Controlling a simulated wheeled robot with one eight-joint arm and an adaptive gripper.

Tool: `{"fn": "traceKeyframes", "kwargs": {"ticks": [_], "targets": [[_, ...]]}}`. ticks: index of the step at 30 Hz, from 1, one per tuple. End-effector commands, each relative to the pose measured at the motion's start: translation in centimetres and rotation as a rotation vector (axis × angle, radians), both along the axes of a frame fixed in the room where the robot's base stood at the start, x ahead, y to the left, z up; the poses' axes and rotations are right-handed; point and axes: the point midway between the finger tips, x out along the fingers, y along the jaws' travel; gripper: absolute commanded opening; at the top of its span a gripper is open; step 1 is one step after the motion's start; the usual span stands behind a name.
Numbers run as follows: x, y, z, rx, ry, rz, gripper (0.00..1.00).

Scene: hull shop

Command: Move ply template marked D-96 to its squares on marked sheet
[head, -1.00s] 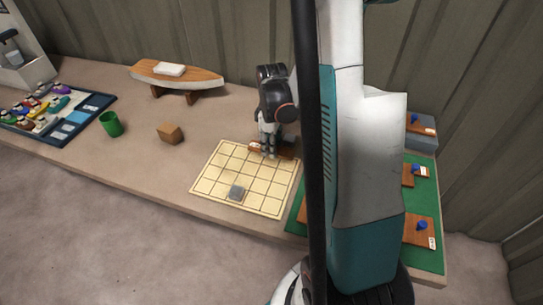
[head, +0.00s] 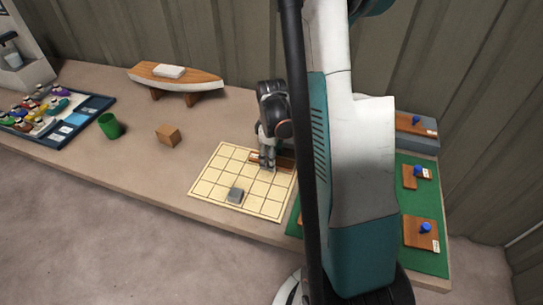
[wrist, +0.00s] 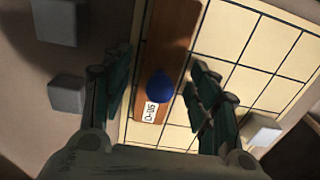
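The ply template marked D-96 (wrist: 152,110) is a brown strip with a blue knob (wrist: 160,87) and a white label. In the wrist view it lies along the edge squares of the marked sheet (wrist: 255,50). In the head view the template (head: 285,162) shows over the back right squares of the cream gridded sheet (head: 210,181), partly hidden by my gripper (head: 267,166). In the wrist view my gripper (wrist: 160,92) is open, its fingers on either side of the knob with gaps visible.
A grey block (head: 235,195) sits on the sheet's front squares. Other grey blocks (wrist: 67,93) stand off the sheet in the wrist view. Other templates (head: 421,233) lie on a green mat (head: 432,262) at right. A wooden block (head: 168,135) and green cup (head: 110,125) stand left.

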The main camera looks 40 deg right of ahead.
Motion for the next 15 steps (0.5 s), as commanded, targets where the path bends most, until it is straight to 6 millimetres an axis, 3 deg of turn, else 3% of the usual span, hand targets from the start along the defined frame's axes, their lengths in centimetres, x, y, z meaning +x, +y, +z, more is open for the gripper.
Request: {"fn": "traceKeyframes", "kwargs": {"ticks": [9, 15], "targets": [[0.0, 0.0, 0.5, 0.0, 0.0, 0.0, 0.55], [0.0, 0.0, 4.1, 0.0, 0.0, 0.0, 0.55]]}}
